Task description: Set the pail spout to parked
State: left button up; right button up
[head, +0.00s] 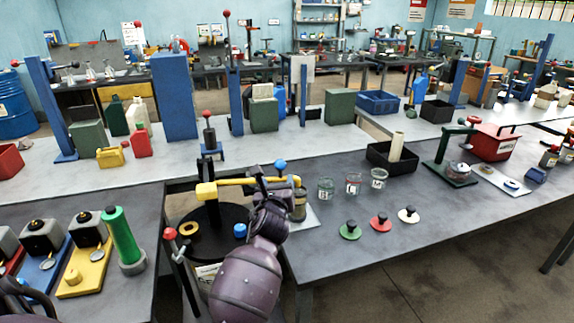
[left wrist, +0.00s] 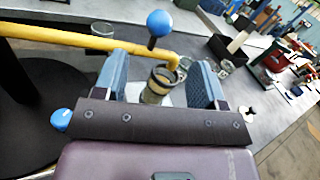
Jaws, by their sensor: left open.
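The pail (head: 215,235) is a round black-topped drum set in a gap between the benches. Its yellow spout (head: 235,185) runs level from a dark central post to the right. A blue ball knob (head: 280,166) stands on a stem near the spout's outer end; the knob also shows in the left wrist view (left wrist: 160,22). A glass jar with dark contents (head: 299,206) stands beneath or just beside the spout's end. My left gripper (head: 275,190) is open at the spout's outer part; in the left wrist view its blue pads flank the knob's stem. Contact is unclear.
A red-knobbed lever (head: 170,234) stands left of the pail, and a blue knob (head: 240,230) sits near its right rim. Three glass beakers (head: 353,184) and three coloured lids (head: 380,222) are on the right bench. A green cylinder (head: 122,238) stands on the left bench.

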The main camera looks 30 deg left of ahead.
aim_at(280, 168)
pick_arm(q)
jog(key=x, duration=0.8)
jog(key=shift+w+a, duration=0.2)
jog(key=shift+w, duration=0.1)
jog(key=shift+w+a, duration=0.25)
jog(key=shift+w, duration=0.3)
jog(key=shift+w+a, duration=0.15)
jog(key=shift+c, duration=0.4)
